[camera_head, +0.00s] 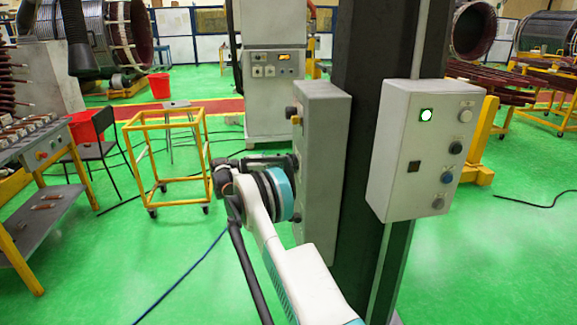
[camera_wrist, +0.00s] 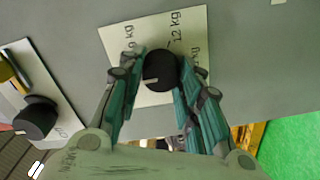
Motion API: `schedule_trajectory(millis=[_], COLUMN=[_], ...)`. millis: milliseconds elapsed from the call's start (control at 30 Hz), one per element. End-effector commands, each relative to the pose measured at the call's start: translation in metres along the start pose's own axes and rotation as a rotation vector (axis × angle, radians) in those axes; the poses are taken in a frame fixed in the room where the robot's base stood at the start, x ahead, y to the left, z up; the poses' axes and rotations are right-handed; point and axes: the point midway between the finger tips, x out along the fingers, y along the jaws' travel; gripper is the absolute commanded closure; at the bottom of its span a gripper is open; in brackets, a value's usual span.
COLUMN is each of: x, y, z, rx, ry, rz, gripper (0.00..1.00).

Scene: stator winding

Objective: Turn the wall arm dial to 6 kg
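The wall arm dial is a round black knob (camera_wrist: 161,67) with a small white mark at its lower left. It sits on a pale label plate (camera_wrist: 197,22) whose writing includes "12 kg"; the other weight labels are partly hidden. My gripper (camera_wrist: 160,75) faces the plate with one green-padded finger on each side of the knob. The fingertips lie close against the knob's sides and appear shut on it. In the head view my gripper (camera_head: 265,160) reaches the left face of a grey control box (camera_head: 325,140); the dial cannot be made out there.
Another black knob (camera_wrist: 36,118) on its own plate is at the left of the wrist view. A second control box (camera_head: 405,150) is mounted on the right of the dark column (camera_head: 362,60). A yellow cart (camera_head: 165,150) stands left of my arm.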

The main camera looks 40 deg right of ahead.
Motion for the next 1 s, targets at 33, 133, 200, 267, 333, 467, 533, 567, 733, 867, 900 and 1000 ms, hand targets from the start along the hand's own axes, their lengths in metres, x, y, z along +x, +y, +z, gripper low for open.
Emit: schedule_trajectory(millis=[33, 133, 200, 267, 333, 467, 533, 567, 733, 867, 900, 1000], x=[0.0, 0.0, 0.0, 0.0, 0.0, -0.003, -0.009, -0.012, -0.043, -0.071, -0.079, -0.096], y=[0.0, 0.0, 0.0, 0.0, 0.0, 0.0, -0.001, -0.001, -0.001, -0.001, -0.001, -0.001], z=[-0.001, -0.001, 0.0, 0.0, 0.0, 0.0, 0.0, 0.0, 0.0, -0.001, 0.0, 0.0], rx=[0.0, 0.0, 0.0, 0.001, 0.001, 0.001, 0.001, 0.001, 0.001, 0.001, 0.0, 0.0], ry=[0.002, 0.001, 0.001, 0.001, 0.0, 0.001, 0.002, 0.002, 0.004, 0.003, 0.003, 0.003], rz=[0.0, 0.0, 0.0, 0.0, 0.0, 0.0, -0.001, -0.001, -0.002, -0.001, -0.001, -0.001], gripper=[0.56, 0.47, 0.47, 0.47, 0.47, 0.47, 0.47, 0.47, 0.47, 0.47, 0.47, 0.47])
